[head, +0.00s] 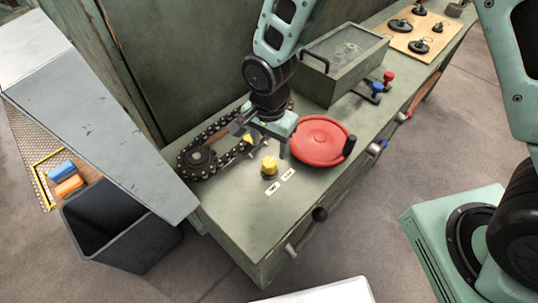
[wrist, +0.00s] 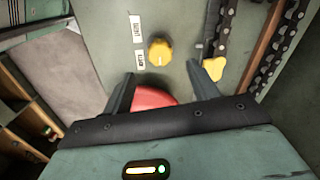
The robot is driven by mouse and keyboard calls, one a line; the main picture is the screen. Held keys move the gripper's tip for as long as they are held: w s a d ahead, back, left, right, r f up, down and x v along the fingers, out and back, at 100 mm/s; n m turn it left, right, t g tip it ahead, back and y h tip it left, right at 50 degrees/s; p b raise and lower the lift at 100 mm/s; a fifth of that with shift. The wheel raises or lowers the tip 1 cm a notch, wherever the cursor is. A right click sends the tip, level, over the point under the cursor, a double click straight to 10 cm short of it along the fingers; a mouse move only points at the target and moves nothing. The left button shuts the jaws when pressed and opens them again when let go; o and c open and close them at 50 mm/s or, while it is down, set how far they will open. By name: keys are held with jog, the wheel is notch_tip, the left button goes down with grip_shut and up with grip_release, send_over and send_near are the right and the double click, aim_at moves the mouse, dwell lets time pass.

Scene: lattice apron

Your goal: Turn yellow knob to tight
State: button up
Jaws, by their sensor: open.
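A round yellow knob (head: 269,165) stands on the green bench top; it also shows in the wrist view (wrist: 160,50), with a small pale mark on its lower side there. Two white labels (wrist: 136,28) lie beside it, one near and one farther along; their words are too small to read surely. A second, lobed yellow knob (wrist: 214,69) sits near the chain. My gripper (head: 264,148) is open and empty above the bench, beside the round knob and apart from it. In the wrist view, the round knob lies just beyond the fingertips (wrist: 160,72), roughly between their lines.
A red round disc (head: 318,141) with a dark handle lies right of the knob. A black chain loop (head: 203,157) lies left. A green box (head: 343,62) stands behind. Knobs and levers stick out of the bench's front. Bare bench top (head: 235,205) lies in front.

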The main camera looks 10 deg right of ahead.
aim_at(269, 161)
jog(key=shift+f+p, duration=0.35)
jog(key=shift+f, duration=2.75)
jog(key=c, duration=1)
